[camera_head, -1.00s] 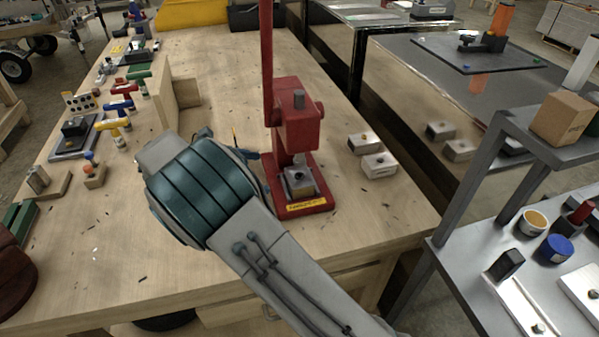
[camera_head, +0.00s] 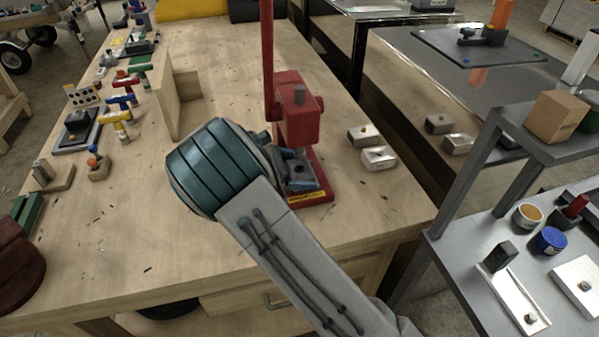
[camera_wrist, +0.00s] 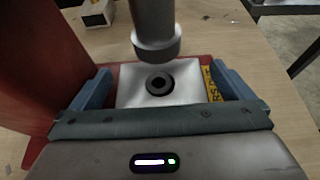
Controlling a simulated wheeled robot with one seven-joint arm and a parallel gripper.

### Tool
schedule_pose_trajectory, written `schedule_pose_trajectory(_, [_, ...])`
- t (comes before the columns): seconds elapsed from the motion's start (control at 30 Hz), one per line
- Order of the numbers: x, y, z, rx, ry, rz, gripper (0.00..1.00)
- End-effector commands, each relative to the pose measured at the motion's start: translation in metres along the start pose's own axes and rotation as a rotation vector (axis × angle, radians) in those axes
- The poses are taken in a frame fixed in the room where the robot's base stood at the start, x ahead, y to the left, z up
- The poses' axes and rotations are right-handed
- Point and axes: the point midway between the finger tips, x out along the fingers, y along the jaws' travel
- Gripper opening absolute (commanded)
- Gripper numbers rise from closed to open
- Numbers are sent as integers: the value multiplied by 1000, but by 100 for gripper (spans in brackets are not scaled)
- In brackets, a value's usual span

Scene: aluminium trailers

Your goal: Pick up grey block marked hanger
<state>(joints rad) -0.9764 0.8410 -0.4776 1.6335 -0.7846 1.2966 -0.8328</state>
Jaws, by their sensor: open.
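A grey metal block (camera_wrist: 132,88) with a dark round hole in its top sits on the base of the red press (camera_head: 297,125), below the press's ram (camera_wrist: 154,30). No hanger marking on it can be read. My gripper (camera_wrist: 168,88) is open, with one blue-grey finger to the left of the block and the other to its right. A gap shows on the right side. In the head view my gripper (camera_head: 300,172) is low at the press base, and my wrist hides part of it.
Two pale blocks, one behind (camera_head: 363,135) and one in front (camera_head: 378,158), stand right of the press. The red press column and the ram close to my gripper are obstacles. A wooden upright (camera_head: 180,100) and several tools stand left; the table front is mostly clear.

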Motion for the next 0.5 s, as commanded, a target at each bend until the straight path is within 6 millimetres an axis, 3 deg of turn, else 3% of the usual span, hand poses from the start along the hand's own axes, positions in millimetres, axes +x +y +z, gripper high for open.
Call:
schedule_pose_trajectory(0.17, [0, 0, 0, 0, 0, 0, 100])
schedule_pose_trajectory(0.4, [0, 0, 0, 1, 0, 0, 44])
schedule_pose_trajectory(0.5, [0, 0, 0, 1, 0, 1, 39])
